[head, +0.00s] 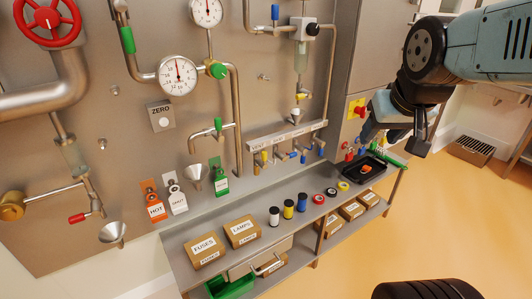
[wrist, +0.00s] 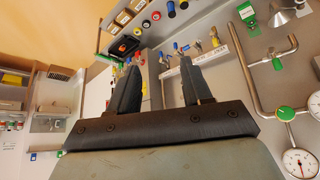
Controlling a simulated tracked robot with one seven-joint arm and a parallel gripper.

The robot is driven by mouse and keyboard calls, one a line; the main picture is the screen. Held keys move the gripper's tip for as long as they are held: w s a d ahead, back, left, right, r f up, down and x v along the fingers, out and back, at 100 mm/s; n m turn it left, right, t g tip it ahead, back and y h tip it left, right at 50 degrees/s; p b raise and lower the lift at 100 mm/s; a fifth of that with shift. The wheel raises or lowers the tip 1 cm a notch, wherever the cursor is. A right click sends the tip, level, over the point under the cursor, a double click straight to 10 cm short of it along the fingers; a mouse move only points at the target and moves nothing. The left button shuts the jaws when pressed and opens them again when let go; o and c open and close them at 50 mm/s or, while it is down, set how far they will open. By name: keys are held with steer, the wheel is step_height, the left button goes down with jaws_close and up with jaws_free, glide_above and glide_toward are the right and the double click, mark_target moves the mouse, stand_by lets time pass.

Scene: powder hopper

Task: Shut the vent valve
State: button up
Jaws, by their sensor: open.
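A pale manifold bar (head: 287,135) with printed labels is fixed low on the steel panel; its left label appears to read VENT. A yellow-handled valve (head: 264,158) hangs below that label. Several more small valves, some blue-handled, hang along the bar to its right. My gripper (head: 391,142) is open and empty, in the air right of the manifold and apart from the valves. Its two fingers (wrist: 157,65) partly hide the background.
A shelf (head: 240,208) below holds a black tray (head: 360,170), spools and cardboard boxes. A red knob on a yellow plate (head: 357,110) is on the cabinet near my gripper. Pipes, gauges (head: 178,76) and a red wheel (head: 47,20) fill the left. Orange floor at right is open.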

mark_target(266, 157)
steer(key=w+a+f+n+t+y, duration=0.1)
steer(key=w+a+f+t, duration=0.2)
steer(key=w, duration=0.6)
steer(key=w+a+f+n, duration=0.1)
steer(key=w+a+f, duration=0.1)
steer(key=w+f, duration=0.45)
steer(key=w+a+f+n+t+y, duration=0.1)
steer(key=w+a+f+t, duration=0.15)
steer(key=w, duration=0.75)
steer(key=w+a+f+t+y, duration=0.1)
steer(key=a+f+t, duration=0.1)
steer(key=a+f, duration=0.35)
steer(key=w+a+f+n+t+y, duration=0.1)
steer(key=a+f+y, duration=0.1)
steer(key=f, duration=0.6)
steer(key=w+a+f+t+y, duration=0.1)
steer(key=a+f+t, duration=0.1)
steer(key=a+f, duration=0.35)
steer(key=x, duration=0.4)
steer(key=f+x, duration=0.1)
steer(key=x, duration=0.3)
steer(key=d+x, duration=0.1)
steer(key=x, duration=0.3)
steer(key=shift+w+f, duration=0.4)
steer(key=shift+w, duration=0.2)
steer(key=shift+c, duration=0.2)
jaws_close()
